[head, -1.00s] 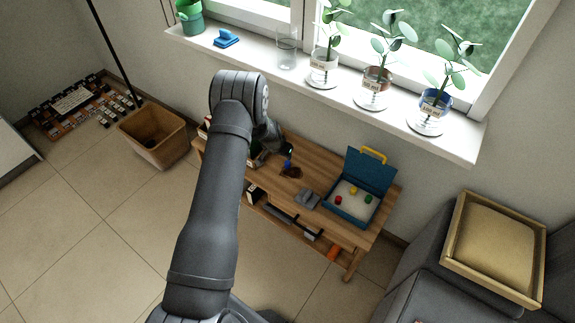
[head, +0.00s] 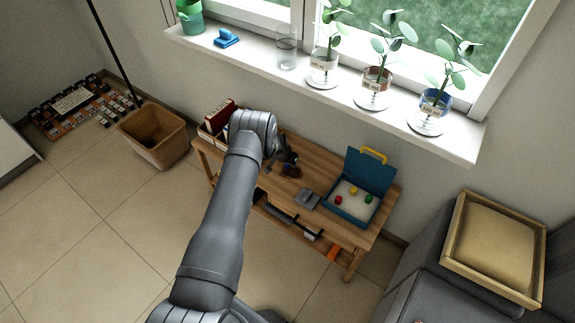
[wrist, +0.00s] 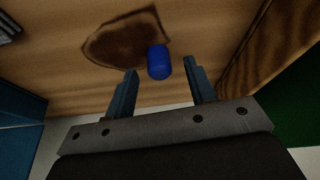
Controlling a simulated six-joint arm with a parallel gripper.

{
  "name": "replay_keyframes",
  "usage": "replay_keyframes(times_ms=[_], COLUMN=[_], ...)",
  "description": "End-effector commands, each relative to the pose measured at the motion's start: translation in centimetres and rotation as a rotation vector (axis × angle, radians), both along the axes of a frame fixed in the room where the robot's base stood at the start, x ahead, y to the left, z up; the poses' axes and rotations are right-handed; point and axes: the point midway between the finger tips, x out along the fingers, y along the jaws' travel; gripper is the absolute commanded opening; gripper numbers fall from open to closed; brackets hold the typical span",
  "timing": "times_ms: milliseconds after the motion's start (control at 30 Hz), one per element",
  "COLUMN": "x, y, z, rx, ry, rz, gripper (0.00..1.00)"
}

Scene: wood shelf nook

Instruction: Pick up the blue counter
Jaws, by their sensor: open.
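The blue counter (wrist: 158,62) shows in the wrist view as a short blue cylinder on the wooden bench top, at the edge of a dark brown stain (wrist: 120,40). My gripper (wrist: 161,70) is open, with one finger to each side of the counter in the picture and nothing held. I cannot tell whether the fingertips are level with the counter or above it. In the head view my gripper (head: 289,160) is over the middle of the bench (head: 322,178), by the stain, and I cannot make out the blue counter there.
An open blue case (head: 352,211) with red, yellow and green counters inside stands at the bench's right end. A grey object (head: 307,198) lies between the stain and the case. A box with a dark red book (head: 218,115) stands at the left end, near my arm.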

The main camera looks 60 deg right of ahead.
Motion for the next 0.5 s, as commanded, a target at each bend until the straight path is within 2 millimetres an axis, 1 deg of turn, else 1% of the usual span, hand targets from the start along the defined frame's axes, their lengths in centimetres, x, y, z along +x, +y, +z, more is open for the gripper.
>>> replay_keyframes(times_ms=[100, 333, 467, 500], x=[0.01, 0.01, 0.02, 0.02], y=[-0.23, -0.25, -0.25, -0.25], z=[-0.49, -0.52, -0.51, -0.51], rx=[-0.001, -0.001, -0.001, -0.001], ry=[0.000, 0.000, 0.000, 0.000], rz=[0.000, 0.000, 0.000, 0.000], gripper=[0.50, 0.50, 0.25, 0.17])
